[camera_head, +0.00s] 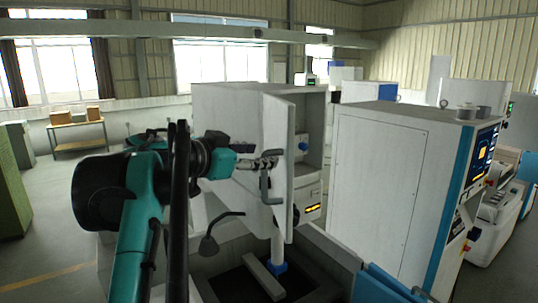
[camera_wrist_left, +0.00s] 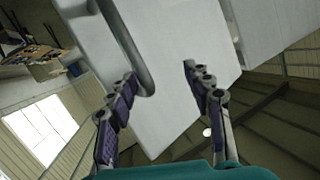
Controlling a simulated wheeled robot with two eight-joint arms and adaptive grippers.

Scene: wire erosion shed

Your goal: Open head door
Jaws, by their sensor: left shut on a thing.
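The head door (camera_head: 276,122) is a pale grey panel on the machine head, a box-shaped cabinet (camera_head: 222,110). It stands swung out from the cabinet, with an opening showing to its right. A grey bar handle (camera_head: 265,188) is on the door's face. My left gripper (camera_head: 270,158) is at the upper part of this handle. The left wrist view shows the gripper (camera_wrist_left: 163,90) with its fingers apart, the bent handle (camera_wrist_left: 127,47) against the left finger and the door panel (camera_wrist_left: 168,45) behind. The exact contact at the right finger is unclear. My right gripper is not in view.
A dark work tank (camera_head: 240,283) with a grey bar lies below the door. A thin lamp (camera_head: 209,243) rises in front of it. A tall control cabinet (camera_head: 375,190) stands close on the right. Open floor (camera_head: 55,240) lies at the left.

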